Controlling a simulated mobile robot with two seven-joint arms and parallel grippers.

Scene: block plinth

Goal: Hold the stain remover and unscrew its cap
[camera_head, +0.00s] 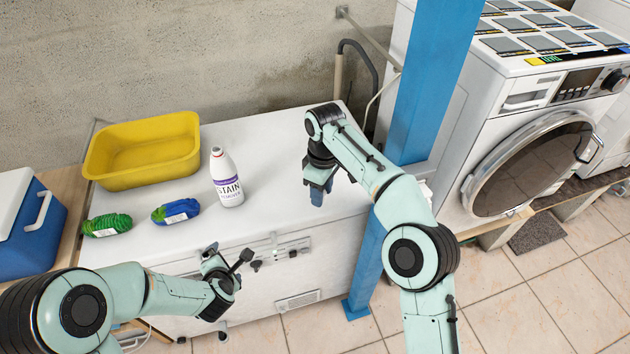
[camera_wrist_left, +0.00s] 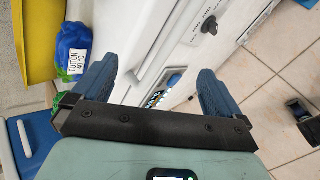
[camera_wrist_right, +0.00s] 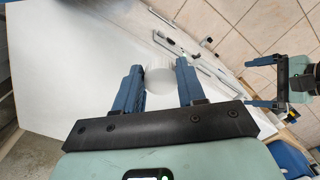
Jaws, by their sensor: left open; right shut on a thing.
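The stain remover (camera_head: 227,178) is a white bottle with a purple-and-white label and a small reddish mark near its cap. It stands upright on the white chest top, apart from both grippers. My right gripper (camera_head: 318,190) is to its right, low over the chest top. In the right wrist view my right gripper (camera_wrist_right: 160,82) is closed on a pale round thing (camera_wrist_right: 160,74); I cannot tell what it is. My left gripper (camera_head: 228,262) is open and empty in front of the chest; its spread fingers show in the left wrist view (camera_wrist_left: 158,80).
A yellow tub (camera_head: 142,165), a blue bundle (camera_head: 176,211) and a green bundle (camera_head: 107,226) are left of the bottle. A blue cooler (camera_head: 30,225) stands at far left. A blue post (camera_head: 425,90) rises at the chest's right end. The chest top (camera_head: 265,140) is clear between bottle and right gripper.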

